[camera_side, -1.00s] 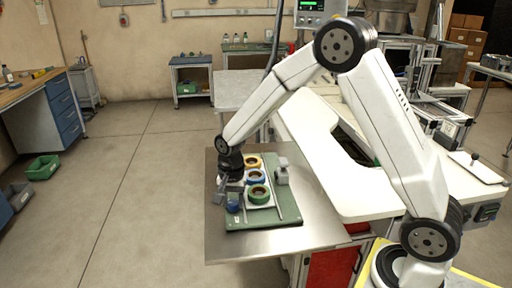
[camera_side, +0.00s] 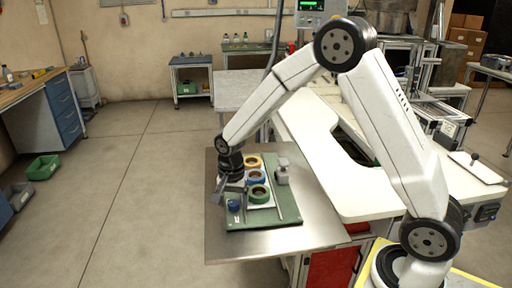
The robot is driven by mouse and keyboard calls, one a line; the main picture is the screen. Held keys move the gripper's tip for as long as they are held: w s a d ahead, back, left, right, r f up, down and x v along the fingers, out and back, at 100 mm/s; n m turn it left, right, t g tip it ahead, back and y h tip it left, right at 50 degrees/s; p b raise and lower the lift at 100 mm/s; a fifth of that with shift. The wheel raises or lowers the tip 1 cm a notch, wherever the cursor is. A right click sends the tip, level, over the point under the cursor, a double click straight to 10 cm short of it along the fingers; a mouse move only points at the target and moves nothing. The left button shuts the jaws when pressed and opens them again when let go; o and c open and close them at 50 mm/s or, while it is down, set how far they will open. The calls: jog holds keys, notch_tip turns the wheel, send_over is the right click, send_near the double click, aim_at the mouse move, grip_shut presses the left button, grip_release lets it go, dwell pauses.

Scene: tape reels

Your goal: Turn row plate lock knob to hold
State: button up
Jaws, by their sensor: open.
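A small blue knob (camera_side: 234,206) stands at the front left of the green board (camera_side: 262,222); I take it for the row plate lock knob. Its turn position is too small to read. My gripper (camera_side: 227,194) is open and empty, just above and behind the knob, apart from it as far as I can tell. My wrist partly covers the board's left side.
A grey block-shaped fixture (camera_side: 283,172) stands right of the reels, and a thin light rod (camera_side: 275,202) runs along the board beside them. The metal table (camera_side: 320,232) is bare in front and to the right. A white bench (camera_side: 370,207) adjoins it.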

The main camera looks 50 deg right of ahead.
aim_at(234, 202)
jog(key=shift+r, duration=0.15)
jog(key=shift+r, duration=3.8)
jog(key=s+f+n+t, duration=0.1)
jog(key=s+n, duration=0.3)
jog(key=s, duration=0.1)
jog(key=s+f+n, duration=0.1)
jog(key=s+n, duration=0.3)
jog(key=s, duration=0.1)
jog(key=s+f+n+t, duration=0.1)
jog(key=s+f+n, duration=0.1)
jog(key=s+n, duration=0.2)
jog(key=shift+s+a+t, duration=0.3)
jog(key=shift+s+a, duration=0.1)
jog(key=shift+s, duration=0.25)
